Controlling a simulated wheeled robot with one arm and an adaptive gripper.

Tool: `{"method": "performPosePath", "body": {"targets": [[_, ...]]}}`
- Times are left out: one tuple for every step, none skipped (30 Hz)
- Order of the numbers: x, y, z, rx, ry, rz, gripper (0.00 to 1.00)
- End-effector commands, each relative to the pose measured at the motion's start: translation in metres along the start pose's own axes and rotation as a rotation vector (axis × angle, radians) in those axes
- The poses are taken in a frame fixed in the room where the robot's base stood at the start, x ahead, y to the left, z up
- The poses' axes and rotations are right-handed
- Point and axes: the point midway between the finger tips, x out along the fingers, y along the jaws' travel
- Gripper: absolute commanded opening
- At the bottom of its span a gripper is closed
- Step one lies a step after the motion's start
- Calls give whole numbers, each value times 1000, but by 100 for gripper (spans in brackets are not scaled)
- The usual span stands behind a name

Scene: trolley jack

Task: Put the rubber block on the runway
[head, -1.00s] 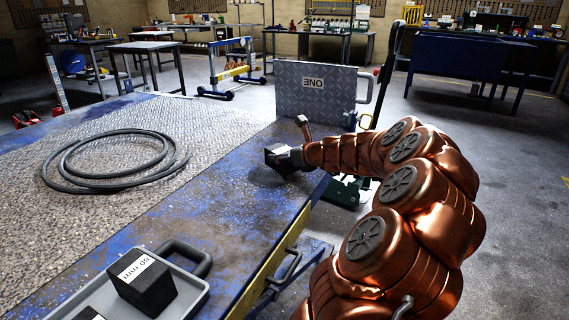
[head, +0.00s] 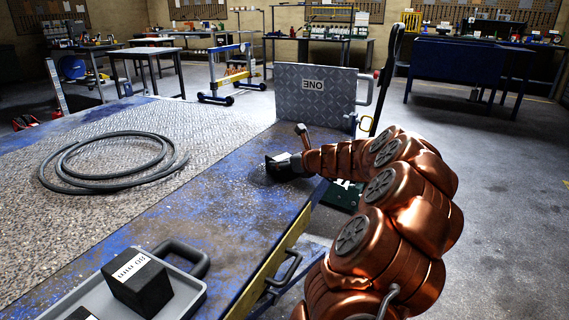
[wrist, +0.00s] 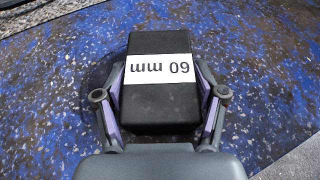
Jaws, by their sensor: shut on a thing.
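The rubber block (wrist: 160,42) is black with a white label reading 60 mm, upside down in the wrist view. My gripper (wrist: 160,100) is shut on its two sides. In the head view my gripper (head: 292,160) holds the block (head: 273,172), small and dark, over the blue worn-painted strip (head: 215,200), which looks like the runway. The block is very low over this strip, close to its right edge; I cannot tell whether its underside touches.
A grey tray (head: 192,300) with a larger labelled black block (head: 138,282) and part of another lies at the front. A coiled hose (head: 110,185) lies on the textured plate. An upright metal plate marked ONE (head: 315,95) stands behind my gripper. The strip's middle is clear.

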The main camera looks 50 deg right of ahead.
Motion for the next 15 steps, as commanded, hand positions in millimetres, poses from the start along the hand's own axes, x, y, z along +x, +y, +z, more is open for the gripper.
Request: {"method": "performPosePath", "body": {"targets": [[0,0,0,0,-1,0,11],[0,0,0,0,-1,0,11],[0,0,-1,0,0,0,71],[0,0,-1,-1,0,0,74],[0,0,-1,-1,0,0,78],[0,0,-1,0,0,0,82],[0,0,-1,0,0,0,85],[0,0,-1,0,0,0,88],[0,0,-1,0,0,0,92],[0,0,-1,0,0,0,95],[0,0,-1,0,0,0,98],[0,0,-1,0,0,0,100],[0,0,-1,0,0,0,100],[0,0,-1,0,0,0,100],[0,0,-1,0,0,0,100]]}}
